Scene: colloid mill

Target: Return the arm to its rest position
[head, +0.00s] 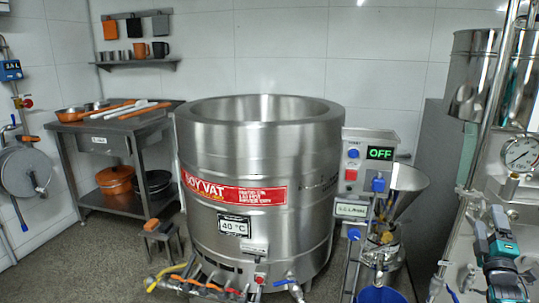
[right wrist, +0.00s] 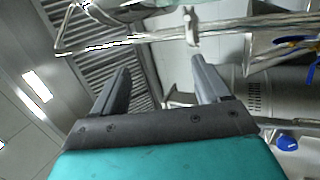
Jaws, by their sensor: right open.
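My right gripper (head: 492,215) is at the lower right of the head view, in front of the steel equipment there. In the right wrist view its two dark fingers (right wrist: 160,72) stand apart with nothing between them. The wrist view looks up past the fingers toward pipes and a ceiling grille. My left gripper is not in view. The colloid mill's steel hopper (head: 408,185) stands left of my right arm, apart from it. Its control box (head: 367,165) reads OFF.
A large steel soy vat (head: 250,165) fills the middle. A steel pipe and pressure gauge (head: 521,153) stand close to my right arm. A blue bucket (head: 381,296) is at the bottom edge. A table (head: 105,135) with pans stands at the left.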

